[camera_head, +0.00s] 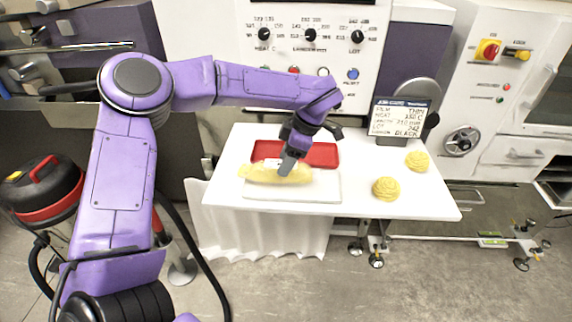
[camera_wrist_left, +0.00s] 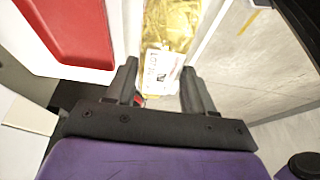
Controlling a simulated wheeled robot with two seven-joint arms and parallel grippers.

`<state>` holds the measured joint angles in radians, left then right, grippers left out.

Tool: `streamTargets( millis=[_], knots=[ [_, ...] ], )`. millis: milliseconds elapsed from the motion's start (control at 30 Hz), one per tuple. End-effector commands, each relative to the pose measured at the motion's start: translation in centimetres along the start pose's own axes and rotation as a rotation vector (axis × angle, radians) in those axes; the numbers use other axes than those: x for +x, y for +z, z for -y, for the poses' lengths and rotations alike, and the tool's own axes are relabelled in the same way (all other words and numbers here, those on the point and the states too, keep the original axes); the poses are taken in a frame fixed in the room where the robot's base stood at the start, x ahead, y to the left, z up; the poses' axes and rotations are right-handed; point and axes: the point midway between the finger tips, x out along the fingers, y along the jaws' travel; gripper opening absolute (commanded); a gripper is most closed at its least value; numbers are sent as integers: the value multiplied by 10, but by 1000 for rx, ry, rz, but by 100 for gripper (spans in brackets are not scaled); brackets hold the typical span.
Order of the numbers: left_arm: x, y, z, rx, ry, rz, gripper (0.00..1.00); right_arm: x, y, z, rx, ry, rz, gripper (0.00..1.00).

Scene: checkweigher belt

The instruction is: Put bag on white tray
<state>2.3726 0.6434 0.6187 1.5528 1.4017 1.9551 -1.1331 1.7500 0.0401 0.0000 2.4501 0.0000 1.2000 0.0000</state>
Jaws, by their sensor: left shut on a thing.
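The bag (camera_head: 262,173) is clear with yellow contents and a white printed label. My left gripper (camera_head: 287,163) is shut on it near the label. The bag also shows between the fingers in the left wrist view (camera_wrist_left: 172,22), with the label (camera_wrist_left: 160,68) close to the fingertips. The white tray (camera_head: 325,188) lies on the white table under the bag, partly hidden by it. I cannot tell whether the bag touches the tray or hangs just above it. My right gripper is out of view.
A red tray (camera_head: 324,153) lies directly behind the white tray. Two yellow nest-shaped pieces (camera_head: 386,189) (camera_head: 417,161) lie at the table's right. The control panel (camera_head: 311,45) rises behind the table.

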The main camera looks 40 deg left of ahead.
Motion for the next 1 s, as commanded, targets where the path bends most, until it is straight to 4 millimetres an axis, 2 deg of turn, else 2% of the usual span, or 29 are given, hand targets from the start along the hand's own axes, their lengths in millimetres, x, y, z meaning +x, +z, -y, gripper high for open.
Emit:
streamTargets(
  millis=[133, 400, 433, 500, 833, 933, 1000],
  knots=[
    [23, 9, 1, 2, -3, 0, 13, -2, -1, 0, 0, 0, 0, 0],
    [25, 10, 1, 2, -2, 0, 13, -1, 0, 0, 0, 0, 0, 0],
    [25, 10, 2, 2, -2, 0, 63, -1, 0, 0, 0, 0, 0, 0],
    [25, 10, 2, 2, -2, 0, 79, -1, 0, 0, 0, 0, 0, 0],
    [20, 10, 1, 1, 0, 0, 79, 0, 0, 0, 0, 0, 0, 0],
    [4, 10, 1, 0, 3, 1, 79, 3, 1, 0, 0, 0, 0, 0],
    [-14, 10, 0, -1, 6, 0, 79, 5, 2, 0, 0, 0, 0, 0]
  ],
)
